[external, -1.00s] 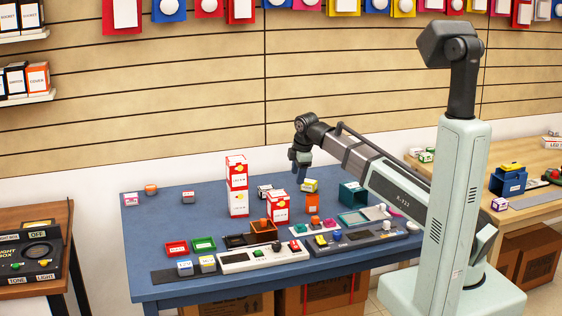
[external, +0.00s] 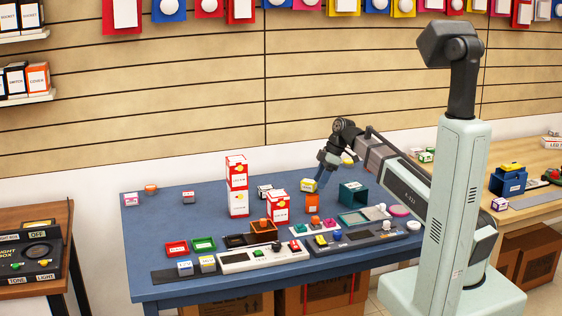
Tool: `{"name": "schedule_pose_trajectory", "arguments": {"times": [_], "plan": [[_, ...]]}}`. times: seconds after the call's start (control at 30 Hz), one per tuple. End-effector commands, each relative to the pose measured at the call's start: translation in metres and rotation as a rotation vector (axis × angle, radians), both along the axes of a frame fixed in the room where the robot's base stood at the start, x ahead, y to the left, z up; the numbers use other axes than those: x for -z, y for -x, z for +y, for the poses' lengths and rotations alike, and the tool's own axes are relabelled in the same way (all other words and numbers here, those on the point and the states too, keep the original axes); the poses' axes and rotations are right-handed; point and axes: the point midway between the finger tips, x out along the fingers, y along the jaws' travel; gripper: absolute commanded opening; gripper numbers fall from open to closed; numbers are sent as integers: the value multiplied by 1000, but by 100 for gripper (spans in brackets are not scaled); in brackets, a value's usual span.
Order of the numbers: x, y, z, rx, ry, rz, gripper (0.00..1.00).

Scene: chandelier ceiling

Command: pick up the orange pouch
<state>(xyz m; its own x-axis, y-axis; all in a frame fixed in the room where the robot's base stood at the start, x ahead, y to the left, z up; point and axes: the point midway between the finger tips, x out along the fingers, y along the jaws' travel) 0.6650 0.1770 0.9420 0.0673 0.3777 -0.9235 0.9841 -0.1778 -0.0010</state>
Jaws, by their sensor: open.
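Several orange items are on the blue table (external: 215,211). A small upright orange item (external: 312,204) stands near the middle, right of the red and white boxes. A rounded orange item (external: 151,188) lies at the far left. Which of them is the pouch I cannot tell at this size. My gripper (external: 321,183) is open, tilted down and left, above and behind the upright orange item. It is close to a yellow and white block (external: 309,185); I cannot tell whether they touch.
Red and white boxes (external: 237,188) are stacked two high, with another box (external: 277,208) beside them. A teal open bin (external: 353,194) stands to the right. Switch panels (external: 263,254) and small trays line the front edge. The table's left part is mostly clear.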

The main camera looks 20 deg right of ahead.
Motion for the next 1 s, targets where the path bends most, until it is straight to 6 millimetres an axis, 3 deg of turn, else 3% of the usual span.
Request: {"name": "schedule_pose_trajectory", "arguments": {"times": [0.2,0.67,1.0], "plan": [[28,-2,11,1,1,1,53],[48,-5,19,0,1,0,53],[84,-10,32,1,1,1,53]]}}
